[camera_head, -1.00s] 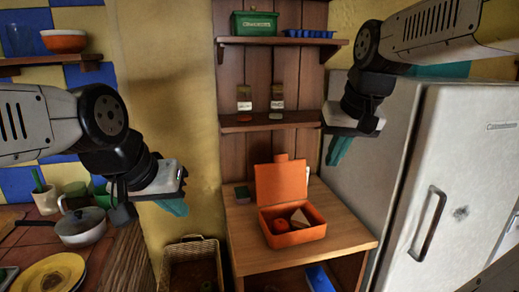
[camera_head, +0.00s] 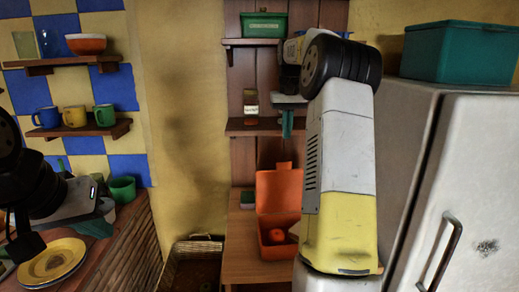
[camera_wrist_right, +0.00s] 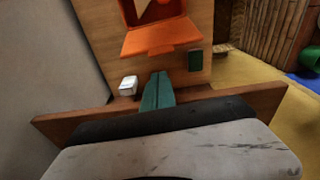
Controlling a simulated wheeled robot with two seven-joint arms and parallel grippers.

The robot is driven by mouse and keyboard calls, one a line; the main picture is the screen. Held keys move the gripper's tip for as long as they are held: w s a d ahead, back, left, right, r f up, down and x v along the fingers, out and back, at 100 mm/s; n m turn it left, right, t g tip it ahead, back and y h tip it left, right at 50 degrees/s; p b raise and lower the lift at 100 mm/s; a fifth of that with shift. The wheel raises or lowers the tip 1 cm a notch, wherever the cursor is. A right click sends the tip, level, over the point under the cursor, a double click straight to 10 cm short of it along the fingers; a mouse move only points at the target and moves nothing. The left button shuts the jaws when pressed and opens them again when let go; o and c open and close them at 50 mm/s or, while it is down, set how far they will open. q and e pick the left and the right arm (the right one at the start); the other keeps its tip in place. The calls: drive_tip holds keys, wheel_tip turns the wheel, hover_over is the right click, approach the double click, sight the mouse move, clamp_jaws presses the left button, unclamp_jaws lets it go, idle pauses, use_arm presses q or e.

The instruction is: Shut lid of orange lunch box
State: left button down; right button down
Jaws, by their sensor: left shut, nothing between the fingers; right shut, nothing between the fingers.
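The orange lunch box (camera_head: 268,243) stands on the wooden table with its lid (camera_head: 279,190) open and upright at the back. A round red-orange item shows inside; my right arm hides the box's right part. In the right wrist view, the lid (camera_wrist_right: 160,38) shows from above, with part of the open box beyond it. My right gripper (camera_head: 287,125) is shut and empty, above and behind the lid, near the small shelf, apart from the lid. Its teal fingers also show in the right wrist view (camera_wrist_right: 157,92). My left gripper (camera_head: 98,227) is shut and empty at the far left, far from the box.
The lower wall shelf (camera_head: 250,127) holds a jar (camera_head: 250,103) close to my right gripper. A small green item (camera_head: 247,198) sits on the table (camera_head: 240,260) left of the lid. A fridge (camera_head: 465,190) stands at right. Yellow plates (camera_head: 50,262) lie on the left counter.

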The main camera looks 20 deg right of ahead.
wheel_tip(320, 180, down, 10)
drive_tip(key=shift+w+r, duration=0.2)
drive_tip(key=shift+w, duration=0.2)
drive_tip(key=shift+s, duration=0.1)
